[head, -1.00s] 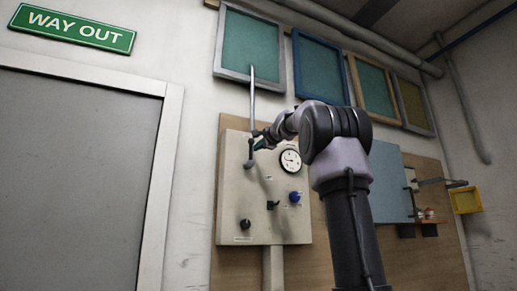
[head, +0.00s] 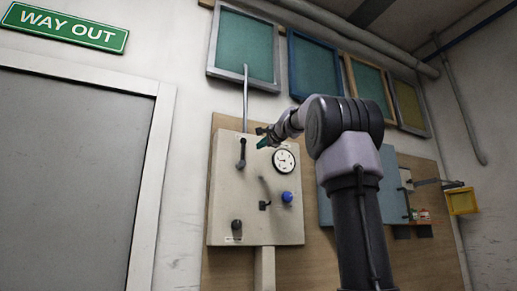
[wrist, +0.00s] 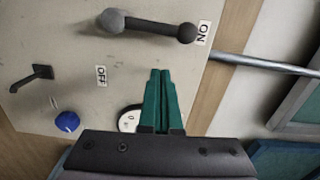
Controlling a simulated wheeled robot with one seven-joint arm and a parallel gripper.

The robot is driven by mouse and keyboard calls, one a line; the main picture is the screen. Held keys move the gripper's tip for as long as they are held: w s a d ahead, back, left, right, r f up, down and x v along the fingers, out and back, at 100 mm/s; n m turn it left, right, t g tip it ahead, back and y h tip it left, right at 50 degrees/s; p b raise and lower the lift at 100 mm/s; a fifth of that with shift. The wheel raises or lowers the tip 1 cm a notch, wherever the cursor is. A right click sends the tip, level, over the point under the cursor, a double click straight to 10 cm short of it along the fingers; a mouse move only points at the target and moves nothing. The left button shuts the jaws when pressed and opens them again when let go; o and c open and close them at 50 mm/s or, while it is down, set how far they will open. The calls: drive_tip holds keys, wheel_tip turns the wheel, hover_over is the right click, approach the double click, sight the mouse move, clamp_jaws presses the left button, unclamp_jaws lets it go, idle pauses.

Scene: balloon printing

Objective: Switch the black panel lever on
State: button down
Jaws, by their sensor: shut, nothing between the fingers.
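The black panel lever (head: 242,152) is at the upper left of the beige panel (head: 225,195), upright in the head view. In the wrist view the lever (wrist: 150,25) lies across the top, with a large grey ball end and a smaller black end beside the ON label (wrist: 203,33). The OFF label (wrist: 101,76) is lower left of it, off the bar. My gripper (head: 262,142) is just right of the lever in the head view, apart from it. In the wrist view its green fingers (wrist: 160,72) are together and empty, below the bar.
The panel also carries a dial (head: 284,161), a blue knob (head: 287,197), a small black switch (head: 265,205) and a dark knob (head: 237,224). A grey pipe (head: 245,95) rises from the panel top. Framed screens (head: 243,45) hang above.

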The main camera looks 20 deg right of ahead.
drive_tip(key=s+d, duration=0.1)
drive_tip(key=s, duration=0.6)
drive_tip(key=shift+s+f, duration=0.15)
drive_tip(key=shift+d, duration=0.1)
drive_tip(key=s+a+f+n+g, duration=0.3)
drive_tip(key=s+f, duration=0.5)
drive_tip(key=f, duration=0.8)
drive_tip(key=s+a+f+n+g, duration=0.4)
drive_tip(key=s+f, duration=0.4)
drive_tip(key=f, duration=0.8)
drive_tip(key=s+a+f+n+g, duration=0.3)
drive_tip(key=s+a+f+n, duration=0.2)
drive_tip(key=f, duration=1.1)
drive_tip(key=s+a, duration=0.2)
drive_tip(key=s, duration=0.2)
drive_tip(key=shift+a+g, duration=0.3)
drive_tip(key=shift+g, duration=0.1)
drive_tip(key=shift+s, duration=0.1)
